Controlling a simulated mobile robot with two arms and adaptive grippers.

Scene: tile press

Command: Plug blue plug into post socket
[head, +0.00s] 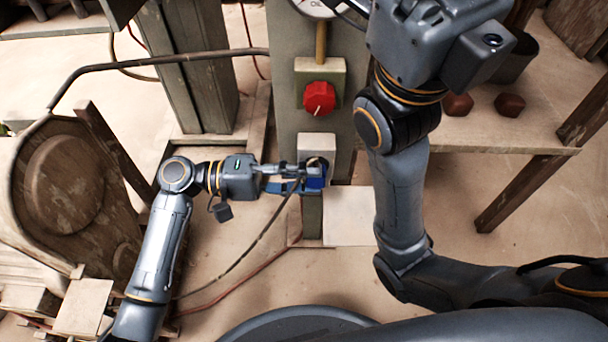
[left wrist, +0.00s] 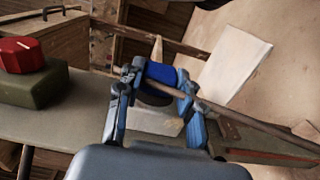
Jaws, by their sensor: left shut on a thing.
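My left gripper (head: 302,178) is shut on the blue plug (head: 316,174), in front of the post. In the left wrist view the blue plug (left wrist: 166,74) sits between the fingertips (left wrist: 160,82), and its cable runs off to the right. The pale socket box (head: 317,144) is on the post, right by the plug; in the left wrist view the box (left wrist: 154,121) shows between the fingers, with a dark round part at its top. I cannot tell whether the plug is in the socket. My right gripper's body (head: 425,40) is at the upper right; its fingers are not clear.
A red knob (head: 319,98) on a greenish block sits on the post above the socket box, with a gauge (head: 316,6) higher up. A wooden wheel-like structure (head: 66,180) stands at left. A bench (head: 500,122) with reddish lumps is at right. Cables lie on the floor.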

